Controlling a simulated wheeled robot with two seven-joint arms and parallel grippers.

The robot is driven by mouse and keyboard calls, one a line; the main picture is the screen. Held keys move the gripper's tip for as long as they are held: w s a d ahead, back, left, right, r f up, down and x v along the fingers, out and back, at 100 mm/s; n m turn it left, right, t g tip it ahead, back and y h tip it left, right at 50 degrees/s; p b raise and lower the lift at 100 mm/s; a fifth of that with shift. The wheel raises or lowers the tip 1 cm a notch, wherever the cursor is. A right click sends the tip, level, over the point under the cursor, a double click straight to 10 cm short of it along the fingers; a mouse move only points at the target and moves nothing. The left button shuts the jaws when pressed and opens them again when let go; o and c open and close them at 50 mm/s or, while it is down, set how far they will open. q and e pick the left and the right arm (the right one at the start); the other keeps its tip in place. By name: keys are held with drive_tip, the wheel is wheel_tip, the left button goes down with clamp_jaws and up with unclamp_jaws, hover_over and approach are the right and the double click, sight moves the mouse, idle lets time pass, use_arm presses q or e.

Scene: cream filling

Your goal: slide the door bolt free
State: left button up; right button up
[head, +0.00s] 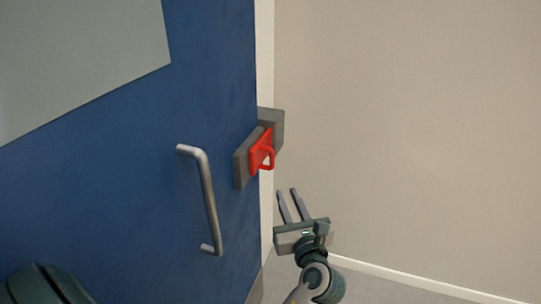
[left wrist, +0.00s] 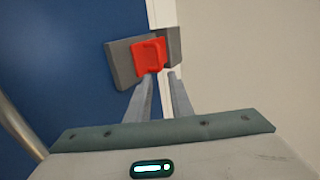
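The red door bolt (head: 259,151), with a small loop-shaped handle, sits in a grey housing (head: 241,169) at the right edge of the blue door. A second grey block (head: 277,122) is beside it on the frame side. In the left wrist view the red bolt (left wrist: 150,53) lies just beyond the fingertips and spans towards the frame-side block (left wrist: 174,45). My left gripper (head: 287,192) is below and right of the bolt, fingers pointing up towards it. Its fingers (left wrist: 160,76) are apart with nothing between them. My right gripper is not in view.
A silver pull handle (head: 210,202) stands out from the blue door (head: 120,165) left of the bolt. A white frame strip (head: 265,60) and a bare beige wall (head: 410,120) are to the right. The space in front of the wall is clear.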

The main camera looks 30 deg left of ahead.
sight(273, 161)
use_arm(q)
drive_tip(key=shift+s+r, duration=0.1)
drive_tip(key=shift+r, duration=0.1)
